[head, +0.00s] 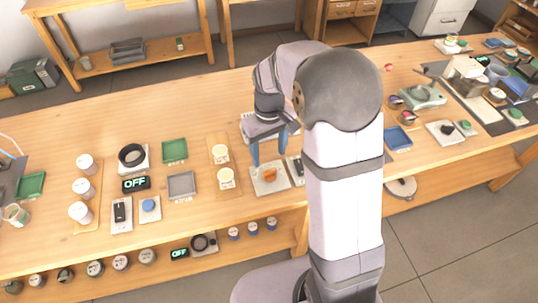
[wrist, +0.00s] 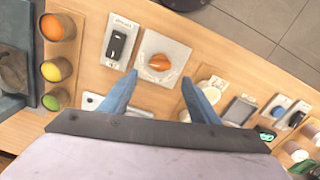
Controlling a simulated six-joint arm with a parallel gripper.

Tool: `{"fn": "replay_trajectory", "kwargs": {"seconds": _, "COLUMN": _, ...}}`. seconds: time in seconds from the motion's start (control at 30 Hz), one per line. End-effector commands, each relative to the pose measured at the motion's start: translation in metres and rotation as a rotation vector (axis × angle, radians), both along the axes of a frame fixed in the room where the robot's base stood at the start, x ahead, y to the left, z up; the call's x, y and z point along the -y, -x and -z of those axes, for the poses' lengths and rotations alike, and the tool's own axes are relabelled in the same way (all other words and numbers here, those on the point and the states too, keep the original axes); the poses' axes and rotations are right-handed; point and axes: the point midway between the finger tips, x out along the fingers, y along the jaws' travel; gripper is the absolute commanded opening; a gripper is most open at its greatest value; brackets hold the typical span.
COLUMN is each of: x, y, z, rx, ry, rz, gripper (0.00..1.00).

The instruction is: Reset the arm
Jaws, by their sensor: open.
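My gripper (head: 269,153) is above the middle of the wooden bench, pointing down, with its blue fingers spread and nothing between them. In the wrist view its two fingers (wrist: 158,82) are wide apart. An orange knob (head: 270,175) on a pale square plate (head: 282,184) lies just in front of the fingers in the head view. In the wrist view the orange knob (wrist: 159,62) shows beyond and between the fingertips, apart from both. My arm is bent over the bench and hides part of it.
A black switch (wrist: 118,42) is beside the knob plate. A blue tray (head: 397,138) is to the right. Bare wood is clear at the back left.

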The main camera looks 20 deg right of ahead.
Motion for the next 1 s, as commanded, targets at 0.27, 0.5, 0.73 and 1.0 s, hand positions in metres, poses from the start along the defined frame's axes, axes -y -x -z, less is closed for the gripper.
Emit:
{"fn": "replay_trajectory", "kwargs": {"seconds": 0.27, "x": 0.0, "y": 0.0, "z": 0.0, "rx": 0.0, "ry": 0.0, "rz": 0.0, "gripper": 0.56}}
{"fn": "replay_trajectory", "kwargs": {"seconds": 0.5, "x": 0.0, "y": -0.005, "z": 0.0, "rx": 0.019, "ry": -0.001, "rz": 0.067, "gripper": 0.56}}
{"fn": "replay_trajectory", "kwargs": {"seconds": 0.73, "x": 0.0, "y": 0.064, "z": 0.04, "rx": -0.084, "ry": 0.008, "rz": 0.205, "gripper": 0.56}}
{"fn": "replay_trajectory", "kwargs": {"seconds": 1.0, "x": -0.003, "y": 0.175, "z": 0.032, "rx": -0.135, "ry": 0.017, "rz": 0.249, "gripper": 0.56}}
